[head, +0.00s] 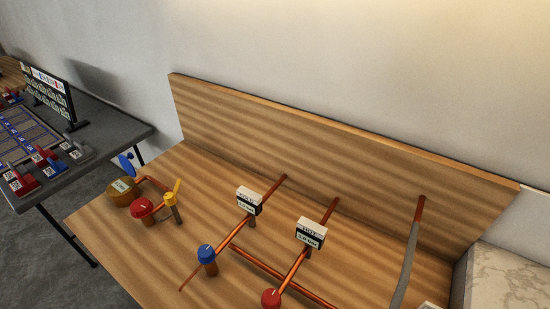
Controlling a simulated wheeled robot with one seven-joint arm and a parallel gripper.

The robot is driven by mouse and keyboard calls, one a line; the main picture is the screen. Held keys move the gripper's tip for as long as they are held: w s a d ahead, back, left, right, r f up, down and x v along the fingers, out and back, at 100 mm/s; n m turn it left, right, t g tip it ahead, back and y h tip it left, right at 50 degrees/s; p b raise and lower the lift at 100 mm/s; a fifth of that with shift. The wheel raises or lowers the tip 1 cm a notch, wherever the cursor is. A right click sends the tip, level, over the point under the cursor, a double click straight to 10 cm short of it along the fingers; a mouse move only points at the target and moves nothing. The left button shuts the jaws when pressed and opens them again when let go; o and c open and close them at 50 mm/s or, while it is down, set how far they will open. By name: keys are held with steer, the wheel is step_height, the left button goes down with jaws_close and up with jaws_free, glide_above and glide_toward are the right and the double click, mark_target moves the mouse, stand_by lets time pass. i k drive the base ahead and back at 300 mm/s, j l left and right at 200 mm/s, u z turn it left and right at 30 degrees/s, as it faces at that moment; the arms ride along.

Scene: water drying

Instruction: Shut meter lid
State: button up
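A round brass-coloured meter (121,191) with a pale label on its face sits at the left end of the wooden board. A blue lid (127,163) stands raised and tilted up at its far side, and the meter's face is uncovered. My gripper is not in this view.
A red knob (143,208) and a yellow lever valve (173,195) stand close right of the meter. Copper pipes (263,258) carry two labelled boxes (250,200), a blue knob (207,254) and a red knob (271,298). A grey table (110,118) stands left. A wooden back panel rises behind.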

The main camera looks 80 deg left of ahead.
mark_target(126, 166)
steer(key=u, duration=3.05)
steer(key=i+j+z, duration=0.1)
steer(key=j+z, duration=0.4)
steer(key=j, duration=0.25)
steer(key=j+z, duration=0.5)
steer(key=j, duration=0.25)
